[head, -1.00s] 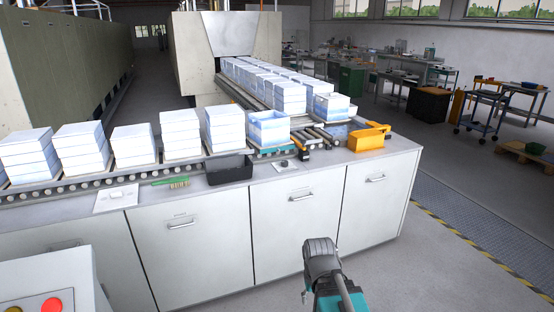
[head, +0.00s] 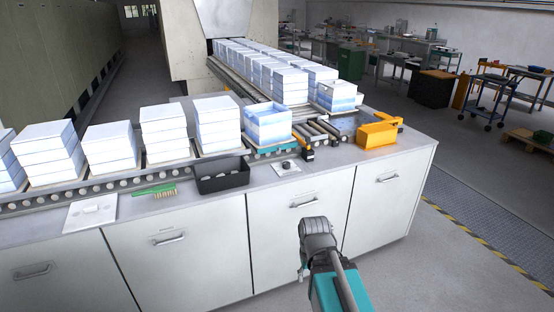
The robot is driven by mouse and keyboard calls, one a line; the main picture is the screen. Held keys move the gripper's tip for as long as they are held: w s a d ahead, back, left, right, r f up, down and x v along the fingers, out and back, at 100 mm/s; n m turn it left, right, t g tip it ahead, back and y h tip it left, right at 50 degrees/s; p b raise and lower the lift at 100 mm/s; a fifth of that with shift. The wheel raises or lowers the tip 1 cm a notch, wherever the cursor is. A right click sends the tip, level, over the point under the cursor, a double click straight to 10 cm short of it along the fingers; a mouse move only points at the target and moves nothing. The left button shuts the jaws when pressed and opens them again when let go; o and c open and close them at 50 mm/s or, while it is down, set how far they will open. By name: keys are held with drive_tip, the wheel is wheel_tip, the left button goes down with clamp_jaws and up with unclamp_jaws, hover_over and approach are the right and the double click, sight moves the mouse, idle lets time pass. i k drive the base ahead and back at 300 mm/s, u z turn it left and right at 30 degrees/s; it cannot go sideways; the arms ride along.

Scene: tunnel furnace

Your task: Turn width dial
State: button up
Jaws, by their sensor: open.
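A small dark round knob (head: 287,166) sits on a pale square plate on the bench top, right of the black bin; it looks like the width dial, and its markings are too small to read. My gripper (head: 304,264) is at the end of my grey and teal arm, low in front of the bench's cabinet doors. It is apart from the dial, below and nearer to me. Its fingers are mostly hidden by the arm, and nothing shows held in it.
A black bin (head: 222,176), a green-handled brush (head: 155,191) and a white plate (head: 91,213) lie left of the dial. A yellow holder (head: 379,133) stands to its right. Stacked white-blue boxes (head: 213,124) line the roller conveyor behind. Open floor lies right of the bench.

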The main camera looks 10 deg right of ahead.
sight(286, 164)
drive_tip(key=i, duration=1.3)
drive_tip(key=z, duration=0.05)
